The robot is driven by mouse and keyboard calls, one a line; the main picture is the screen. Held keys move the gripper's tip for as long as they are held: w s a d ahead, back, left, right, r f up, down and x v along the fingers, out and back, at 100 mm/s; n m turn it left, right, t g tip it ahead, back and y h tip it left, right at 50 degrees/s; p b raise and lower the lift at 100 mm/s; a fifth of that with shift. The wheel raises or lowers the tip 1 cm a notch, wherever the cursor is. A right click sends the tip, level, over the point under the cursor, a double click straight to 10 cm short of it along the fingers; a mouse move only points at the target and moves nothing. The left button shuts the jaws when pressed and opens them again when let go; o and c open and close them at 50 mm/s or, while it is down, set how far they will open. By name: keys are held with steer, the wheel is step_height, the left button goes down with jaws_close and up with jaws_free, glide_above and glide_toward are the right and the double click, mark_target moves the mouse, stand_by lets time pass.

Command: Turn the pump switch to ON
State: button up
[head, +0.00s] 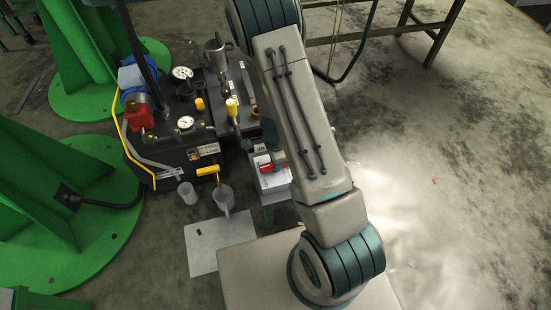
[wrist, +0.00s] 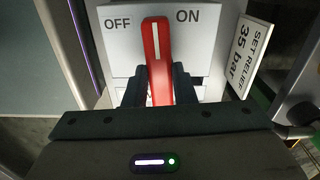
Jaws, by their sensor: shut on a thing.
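The pump switch has a red lever with a white stripe (wrist: 155,50) on a pale box (wrist: 205,50). In the wrist view the lever stands nearly upright, between the OFF label (wrist: 117,23) on the left and the ON label (wrist: 188,16) on the right. My gripper (wrist: 155,85) is shut on the lower part of the red lever, one dark finger on each side. In the head view the switch box (head: 274,180) shows left of my arm, with a bit of red on it. My gripper (head: 274,160) is partly hidden there.
A sign reading SET RELIEF 35 bar (wrist: 248,55) stands right of the switch box. The pump unit (head: 175,160) with gauges and a yellow handle (head: 208,171) is left of my arm. A metal jug (head: 223,198) and a clear cup (head: 187,192) stand nearby. Open floor lies to the right.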

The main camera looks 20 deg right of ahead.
steer(key=shift+m, duration=0.5)
steer(key=o, duration=1)
step_height(320, 180, up, 14)
steer(key=p, duration=0.6)
steer(key=shift+f+p, duration=0.1)
steer(key=shift+p, duration=0.2)
